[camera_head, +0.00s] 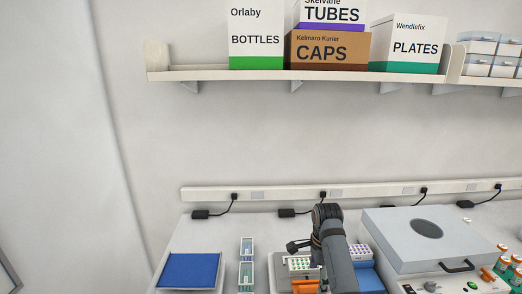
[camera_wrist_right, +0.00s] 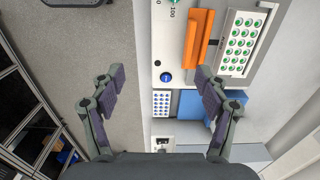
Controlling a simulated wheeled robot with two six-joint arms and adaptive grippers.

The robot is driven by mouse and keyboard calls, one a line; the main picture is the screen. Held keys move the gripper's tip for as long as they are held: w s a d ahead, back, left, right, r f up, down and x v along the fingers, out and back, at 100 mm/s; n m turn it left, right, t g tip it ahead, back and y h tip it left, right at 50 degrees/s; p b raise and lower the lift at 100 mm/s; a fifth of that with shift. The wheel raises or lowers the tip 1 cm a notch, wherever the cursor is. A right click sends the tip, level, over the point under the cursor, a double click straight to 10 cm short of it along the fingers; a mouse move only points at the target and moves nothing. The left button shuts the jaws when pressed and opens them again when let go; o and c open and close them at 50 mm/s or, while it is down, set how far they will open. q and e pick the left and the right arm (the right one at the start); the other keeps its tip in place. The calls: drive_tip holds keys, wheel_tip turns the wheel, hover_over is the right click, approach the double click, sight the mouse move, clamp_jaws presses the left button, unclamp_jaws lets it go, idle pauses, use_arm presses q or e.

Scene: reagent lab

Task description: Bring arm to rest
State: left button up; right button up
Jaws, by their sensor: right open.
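My right arm (camera_head: 332,250) rises over the bench at the bottom centre of the head view. Its gripper (camera_head: 297,246) points left, above a rack of small tubes (camera_head: 303,268). In the right wrist view my right gripper (camera_wrist_right: 158,72) has its two fingers wide apart with nothing between them. Below the fingers are the grey floor and the edge of a white bench unit. My left gripper is not in view.
A blue-lined tray (camera_head: 188,270) and a clear-sided rack (camera_head: 246,275) stand left of the arm. A grey instrument (camera_head: 385,222) with a round lid window stands right, beside orange-capped bottles (camera_head: 508,270). A shelf (camera_head: 200,74) with boxes hangs above. Open space lies between shelf and bench.

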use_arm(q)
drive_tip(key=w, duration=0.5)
use_arm(e)
drive_tip(key=s+d+f+n+t, duration=0.1)
drive_tip(key=s+d+f+n, duration=0.4)
drive_tip(key=f, duration=0.3)
drive_tip(key=s+d+n+t+h, duration=0.1)
drive_tip(key=s+d+n+t, duration=0.15)
drive_tip(key=s+n, duration=1.45)
drive_tip(key=s+d+f+m+g+b, duration=0.1)
drive_tip(key=s+f+m+b, duration=0.15)
drive_tip(key=f, duration=1.45)
drive_tip(key=s+d+f+m+b, duration=0.1)
drive_tip(key=s+f+b, duration=0.3)
drive_tip(key=f, duration=1.2)
use_arm(q)
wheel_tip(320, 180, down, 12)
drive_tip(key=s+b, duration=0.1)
drive_tip(key=b, duration=0.4)
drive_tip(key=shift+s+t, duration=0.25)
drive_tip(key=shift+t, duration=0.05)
use_arm(e)
drive_tip(key=s+d+f+g, duration=0.1)
drive_tip(key=s+f, duration=1.7)
drive_tip(key=f, duration=0.3)
drive_tip(key=shift+s+d+f, duration=0.3)
drive_tip(key=shift+s+f, duration=0.05)
drive_tip(key=shift+s, duration=0.05)
